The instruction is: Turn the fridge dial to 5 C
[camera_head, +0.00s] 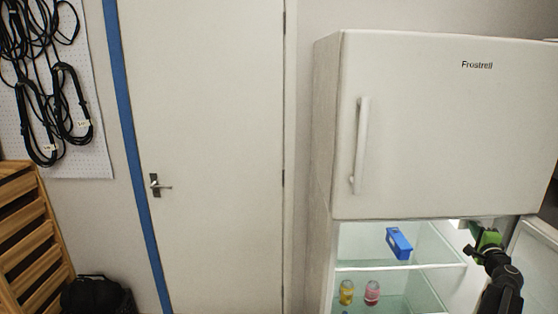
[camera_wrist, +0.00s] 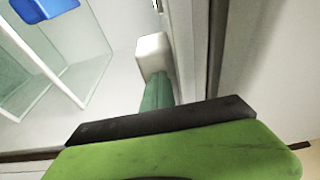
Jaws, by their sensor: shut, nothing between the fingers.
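The fridge (camera_head: 430,130) is white, with its lower compartment open and its upper door shut. My gripper (camera_head: 474,253) is at the upper right of the open compartment. In the wrist view my green and black gripper (camera_wrist: 157,95) is shut, with its tip against or just in front of a small white box-like part (camera_wrist: 154,52) inside the fridge. I cannot tell whether they touch. This part may be the dial's housing; no dial face, marks or numbers can be read.
A blue box (camera_head: 398,243) sits on the glass shelf (camera_head: 360,264); a yellow jar (camera_head: 346,292) and a pink jar (camera_head: 372,292) stand below. The open fridge door (camera_head: 537,262) is close on my gripper's right. A closed room door (camera_head: 205,150) is at left.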

